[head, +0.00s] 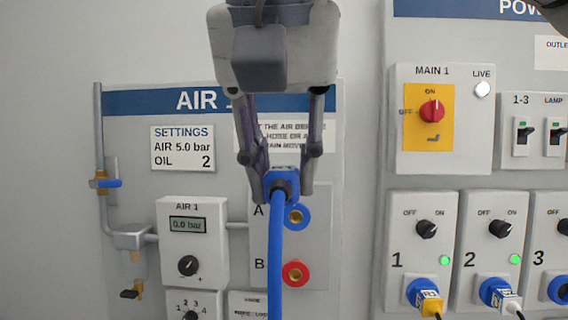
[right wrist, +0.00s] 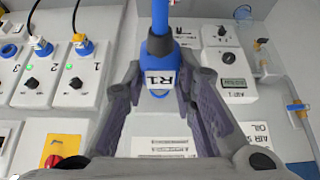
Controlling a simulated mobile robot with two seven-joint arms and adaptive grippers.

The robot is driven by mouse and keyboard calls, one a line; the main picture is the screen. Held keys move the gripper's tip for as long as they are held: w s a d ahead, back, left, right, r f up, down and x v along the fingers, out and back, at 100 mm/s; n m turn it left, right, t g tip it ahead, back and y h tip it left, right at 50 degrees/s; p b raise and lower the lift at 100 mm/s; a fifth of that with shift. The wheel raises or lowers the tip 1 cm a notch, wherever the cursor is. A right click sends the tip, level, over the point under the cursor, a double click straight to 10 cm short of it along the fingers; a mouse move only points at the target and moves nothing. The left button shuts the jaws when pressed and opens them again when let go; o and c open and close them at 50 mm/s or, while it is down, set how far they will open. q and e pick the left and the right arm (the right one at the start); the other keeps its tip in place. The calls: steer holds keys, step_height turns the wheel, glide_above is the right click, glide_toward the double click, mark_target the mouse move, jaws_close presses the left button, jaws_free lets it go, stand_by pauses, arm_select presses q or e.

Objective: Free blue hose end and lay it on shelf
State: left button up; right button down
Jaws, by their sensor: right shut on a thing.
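My right gripper (head: 280,175) comes down from the top of the head view and is shut on the blue hose end (head: 283,184). The blue hose (head: 275,260) hangs down from it. In the right wrist view, the hose end (right wrist: 160,75) carries a white "R1" label between the fingers. Blue-ringed port A (head: 297,216) shows its brass centre uncovered, just below and right of the hose end. Red-ringed port B (head: 295,273) is below it and empty. The shelf is not in view.
The AIR 1 regulator (head: 193,240) reads 0.0 bar, left of the ports. A pipe with a blue-handled valve (head: 107,183) runs at far left. The power panel on the right has the MAIN 1 switch (head: 431,111) and plugged outlets 1 (head: 424,293) and 2 (head: 497,292).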

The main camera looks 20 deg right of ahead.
mark_target(275, 187)
steer(key=shift+s+a, duration=0.15)
steer(key=shift+s, duration=0.25)
steer(key=shift+s+a+f, duration=0.1)
steer(key=shift+s+a, duration=0.25)
steer(key=shift+s, duration=0.55)
steer(key=shift+s+a+f, duration=0.1)
steer(key=shift+s+a, duration=0.25)
steer(key=shift+s, duration=0.6)
steer(key=shift+s+a+f, duration=0.1)
steer(key=shift+s+a, duration=0.25)
steer(key=shift+s, duration=0.55)
steer(key=shift+w, duration=0.1)
